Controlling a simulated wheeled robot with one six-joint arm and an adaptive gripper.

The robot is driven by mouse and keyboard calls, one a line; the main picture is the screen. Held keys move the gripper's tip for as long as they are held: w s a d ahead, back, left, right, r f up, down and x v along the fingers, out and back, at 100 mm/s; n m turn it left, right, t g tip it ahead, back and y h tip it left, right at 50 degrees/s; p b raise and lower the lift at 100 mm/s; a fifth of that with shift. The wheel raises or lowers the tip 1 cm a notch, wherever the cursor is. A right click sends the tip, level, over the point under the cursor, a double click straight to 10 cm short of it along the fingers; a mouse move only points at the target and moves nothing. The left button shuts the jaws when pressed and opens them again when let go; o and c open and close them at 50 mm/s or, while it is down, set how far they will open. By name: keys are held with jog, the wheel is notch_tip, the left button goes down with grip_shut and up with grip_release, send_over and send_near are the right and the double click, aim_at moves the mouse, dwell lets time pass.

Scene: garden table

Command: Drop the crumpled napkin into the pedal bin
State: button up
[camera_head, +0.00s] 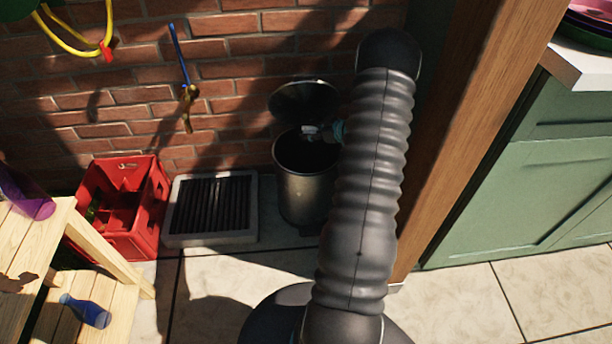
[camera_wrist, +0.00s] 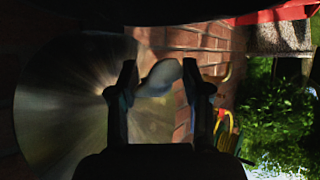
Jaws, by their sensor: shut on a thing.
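The pedal bin (camera_head: 305,195) is a dark metal cylinder on the paving against the brick wall. Its lid (camera_head: 303,100) stands open, tilted back; its shiny round face (camera_wrist: 75,100) fills the left of the wrist view. My gripper (camera_head: 322,132) is over the bin's opening, in front of the raised lid, and partly hidden by my arm. It is shut on the crumpled napkin (camera_head: 311,130), a small pale lump. In the wrist view the napkin (camera_wrist: 160,77) sits between the two fingertips. The inside of the bin is dark.
A red crate (camera_head: 158,190) and a grey-framed grate (camera_head: 180,239) lie left of the bin. A wooden post (camera_head: 480,130) and green cabinet (camera_head: 540,190) are on the right. A wooden step stand (camera_head: 105,255) is at left. Paving in front is clear.

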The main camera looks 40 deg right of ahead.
aim_at(314, 128)
jog(key=shift+s+d+f, duration=0.25)
jog(key=shift+d+f, duration=0.1)
jog(key=shift+f, duration=0.1)
notch_tip(314, 128, down, 6)
jog(key=b, duration=0.6)
jog(key=shift+r, duration=0.2)
jog(key=o, duration=0.8)
jog(key=shift+r, duration=0.15)
notch_tip(314, 128, up, 10)
jog(key=shift+f, duration=0.1)
